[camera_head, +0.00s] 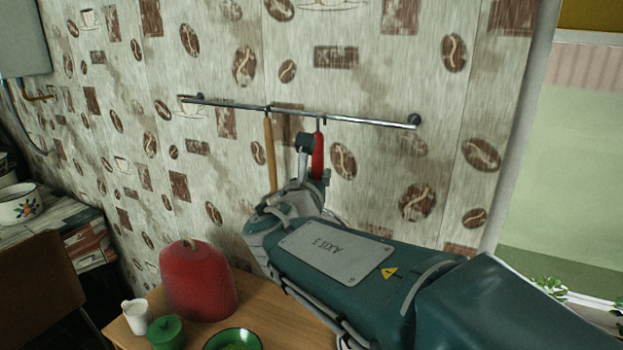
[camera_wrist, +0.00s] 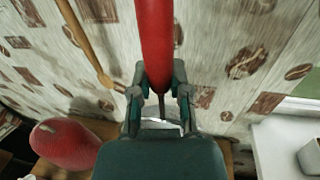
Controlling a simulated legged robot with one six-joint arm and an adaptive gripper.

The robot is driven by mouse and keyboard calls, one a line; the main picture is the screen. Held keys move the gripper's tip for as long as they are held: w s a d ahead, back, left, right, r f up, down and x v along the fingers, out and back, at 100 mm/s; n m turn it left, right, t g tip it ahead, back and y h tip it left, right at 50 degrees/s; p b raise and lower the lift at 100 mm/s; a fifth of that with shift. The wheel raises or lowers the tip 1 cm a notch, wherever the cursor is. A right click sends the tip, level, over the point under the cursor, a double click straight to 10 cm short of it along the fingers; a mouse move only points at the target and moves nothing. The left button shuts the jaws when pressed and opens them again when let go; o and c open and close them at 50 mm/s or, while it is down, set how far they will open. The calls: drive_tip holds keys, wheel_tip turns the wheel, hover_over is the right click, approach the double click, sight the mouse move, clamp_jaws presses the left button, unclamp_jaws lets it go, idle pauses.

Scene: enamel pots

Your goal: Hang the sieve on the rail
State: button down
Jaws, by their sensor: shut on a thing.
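The sieve shows as a red handle (camera_head: 318,152), upright just below the metal rail (camera_head: 365,121) on the wall. A small dark hook shows between the handle's top and the rail. I cannot tell whether the handle hangs from it. My gripper (camera_head: 311,160) is at the handle, behind my arm. In the wrist view the red handle (camera_wrist: 157,40) runs down between the fingers of my gripper (camera_wrist: 159,92), which are shut on it. A thin dark stem continues below. The sieve's bowl is mostly hidden by my arm and gripper.
A wooden utensil (camera_head: 269,150) hangs from the rail just left of the sieve. Below, a wooden table (camera_head: 265,315) bears a red domed object (camera_head: 197,280), a white jug (camera_head: 137,316), a green pot (camera_head: 165,332) and a green bowl (camera_head: 233,340). The rail's right part is free.

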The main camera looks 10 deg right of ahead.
drive_tip(key=shift+w+d, duration=0.25)
drive_tip(key=shift+w, duration=0.7)
drive_tip(key=shift+w+d, duration=0.7)
drive_tip(key=shift+w, duration=0.05)
drive_tip(key=w+d+f, duration=0.2)
drive_tip(key=w+d, duration=0.3)
drive_tip(key=w, duration=0.2)
drive_tip(key=shift+w+f, duration=0.15)
drive_tip(key=shift+w, duration=0.25)
idle(0.4)
